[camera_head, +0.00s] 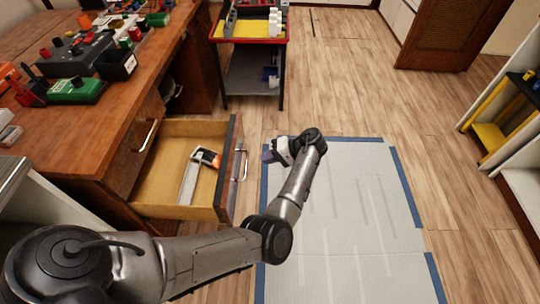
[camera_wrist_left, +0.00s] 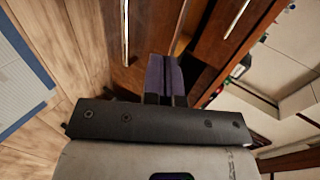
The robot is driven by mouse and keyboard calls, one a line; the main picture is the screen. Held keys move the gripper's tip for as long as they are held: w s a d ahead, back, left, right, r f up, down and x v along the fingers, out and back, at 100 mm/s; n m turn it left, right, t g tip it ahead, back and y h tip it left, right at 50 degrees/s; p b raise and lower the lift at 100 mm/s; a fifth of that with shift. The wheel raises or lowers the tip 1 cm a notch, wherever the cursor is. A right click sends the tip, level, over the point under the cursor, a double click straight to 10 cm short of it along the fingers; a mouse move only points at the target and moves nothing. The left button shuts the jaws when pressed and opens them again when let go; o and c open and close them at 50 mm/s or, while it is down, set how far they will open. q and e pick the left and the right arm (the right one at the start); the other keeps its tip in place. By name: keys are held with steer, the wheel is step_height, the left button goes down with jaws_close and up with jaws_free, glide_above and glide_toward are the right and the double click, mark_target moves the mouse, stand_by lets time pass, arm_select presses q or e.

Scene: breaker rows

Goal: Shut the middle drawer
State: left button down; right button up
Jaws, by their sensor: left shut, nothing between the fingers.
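The open drawer (camera_head: 162,177) juts out from the wooden desk, its wooden front panel (camera_head: 229,172) facing right and carrying a metal bar handle (camera_head: 244,165). A tool with an orange and black handle (camera_head: 208,157) lies inside it. My left gripper (camera_head: 267,154) is to the right of the drawer front, pointing toward it, fingers shut and empty. In the head view a small gap shows between fingertips and handle; contact cannot be told. In the left wrist view the purple-grey fingers (camera_wrist_left: 164,77) are together in front of brown wooden panels with metal handles (camera_wrist_left: 125,32). My right gripper is not in view.
Another handle (camera_head: 146,135) shows on the desk body behind the open drawer. The desk top (camera_head: 125,90) holds several boxes and electrical parts. A red-rimmed cart (camera_head: 252,75) stands beyond. A white mat with blue edging (camera_head: 345,215) covers the floor at right.

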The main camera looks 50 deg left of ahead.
mark_target(233, 164)
arm_select(q)
steer(key=x, duration=0.5)
steer(key=r+x, duration=0.1)
steer(key=x, duration=0.2)
steer(key=shift+s+a, duration=0.3)
steer(key=shift+a, duration=0.05)
steer(key=shift+s+a, duration=0.55)
steer(key=shift+s, duration=0.05)
